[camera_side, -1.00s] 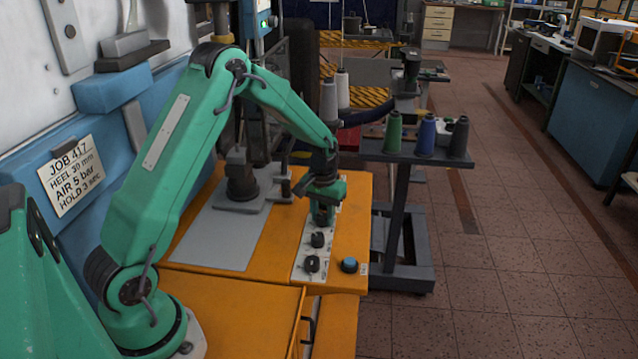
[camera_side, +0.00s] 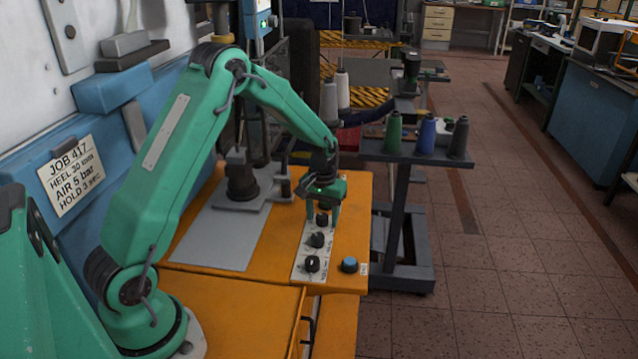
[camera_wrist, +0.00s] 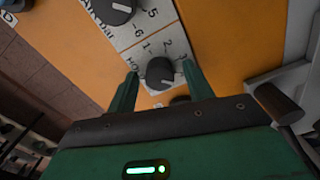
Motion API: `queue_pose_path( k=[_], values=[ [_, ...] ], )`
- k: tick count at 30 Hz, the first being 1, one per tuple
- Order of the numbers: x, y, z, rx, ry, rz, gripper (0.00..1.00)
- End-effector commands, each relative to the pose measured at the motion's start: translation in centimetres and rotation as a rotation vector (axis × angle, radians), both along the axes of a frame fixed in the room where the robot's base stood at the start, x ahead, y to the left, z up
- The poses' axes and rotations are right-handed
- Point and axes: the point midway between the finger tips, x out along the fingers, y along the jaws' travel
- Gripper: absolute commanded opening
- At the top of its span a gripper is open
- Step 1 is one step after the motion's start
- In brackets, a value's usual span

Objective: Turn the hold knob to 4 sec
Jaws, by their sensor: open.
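The hold knob (camera_wrist: 160,72) is a dark round knob on a white scale plate in the wrist view, with the figures 1, 2 and 3 readable near it and part of the label hidden. My gripper (camera_wrist: 159,71) is open, with one green finger on each side of the knob and gaps showing. In the side view my gripper (camera_side: 323,209) hangs over that far knob.
Two more black knobs, the middle one (camera_side: 317,240) and the near one (camera_side: 312,264), sit on the same plate. A blue button (camera_side: 349,264) is beside them. A job card (camera_side: 71,176) reads HOLD 3 sec.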

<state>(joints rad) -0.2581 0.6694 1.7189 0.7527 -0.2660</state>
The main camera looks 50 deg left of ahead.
Motion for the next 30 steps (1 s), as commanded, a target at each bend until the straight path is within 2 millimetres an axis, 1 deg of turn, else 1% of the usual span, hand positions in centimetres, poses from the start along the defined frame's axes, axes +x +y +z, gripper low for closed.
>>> queue_pose_path(
  k=[5, 8, 11, 21, 25, 30],
  values=[
    [0.0, 0.0, 0.3, 0.000, 0.000, 0.000, 0.52],
    [0.0, 0.0, 0.9, 0.001, -0.001, 0.000, 0.52],
    [0.1, 0.0, 1.9, 0.001, -0.003, 0.000, 0.52],
    [0.1, 0.0, 6.2, 0.000, -0.002, 0.000, 0.52],
    [0.0, 0.0, 7.3, 0.001, -0.002, 0.000, 0.52],
    [0.0, 0.0, 7.8, 0.000, 0.000, 0.000, 0.52]
  ],
)
